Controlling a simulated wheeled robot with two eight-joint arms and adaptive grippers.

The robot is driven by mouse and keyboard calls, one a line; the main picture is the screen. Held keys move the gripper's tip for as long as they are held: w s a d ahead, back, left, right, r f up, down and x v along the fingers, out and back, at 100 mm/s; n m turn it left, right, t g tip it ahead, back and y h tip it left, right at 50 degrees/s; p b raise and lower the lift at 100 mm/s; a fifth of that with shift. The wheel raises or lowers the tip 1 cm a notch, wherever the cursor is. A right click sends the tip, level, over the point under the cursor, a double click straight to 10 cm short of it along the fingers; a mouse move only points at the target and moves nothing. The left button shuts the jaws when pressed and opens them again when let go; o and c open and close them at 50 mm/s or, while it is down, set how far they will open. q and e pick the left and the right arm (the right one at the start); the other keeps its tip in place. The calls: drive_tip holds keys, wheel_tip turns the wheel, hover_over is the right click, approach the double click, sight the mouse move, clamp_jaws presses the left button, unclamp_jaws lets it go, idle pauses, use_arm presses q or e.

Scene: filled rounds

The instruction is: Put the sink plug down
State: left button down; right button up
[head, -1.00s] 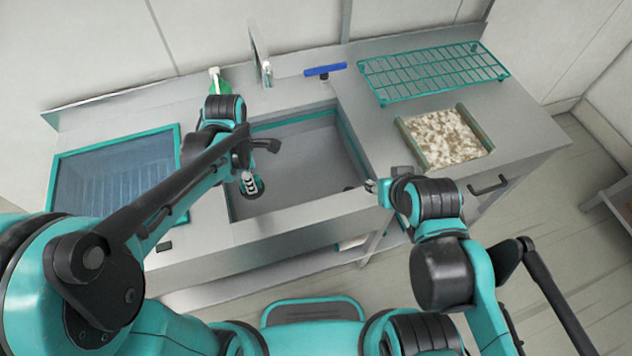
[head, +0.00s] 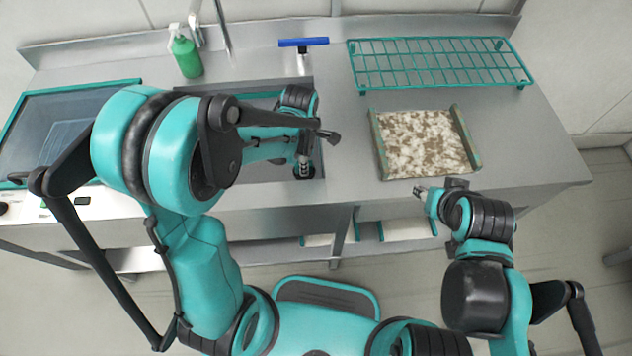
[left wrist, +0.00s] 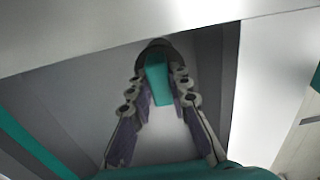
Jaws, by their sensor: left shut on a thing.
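The sink plug (left wrist: 158,82) shows in the left wrist view as a teal grip on a dark round body, between my fingertips. My left gripper (head: 303,163) is shut on it, low at the near right corner of the sink basin (head: 262,170) in the head view. In the head view a dark round edge shows under the fingertips. I cannot tell whether the plug touches the basin floor. The drain is not clearly seen. My right gripper (head: 426,192) is over the counter's front edge, right of the sink; its finger opening is too small to judge.
A green soap bottle (head: 186,55) and tap (head: 222,28) stand behind the sink. A blue-headed squeegee (head: 303,42) lies behind it. A teal wire rack (head: 437,62) and a mottled brown-white board (head: 425,143) occupy the right counter. Bare counter (head: 350,125) lies between board and sink.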

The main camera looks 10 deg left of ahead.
sight(304, 178)
use_arm(q)
wheel_tip(304, 178, down, 4)
drive_tip(key=shift+a+r+b, duration=0.15)
drive_tip(key=shift+b, duration=0.4)
drive_tip(key=shift+f+b, duration=0.9)
drive_tip(key=shift+f, duration=1.25)
drive_tip(key=shift+f, duration=0.1)
drive_tip(key=c, duration=1.4)
unclamp_jaws()
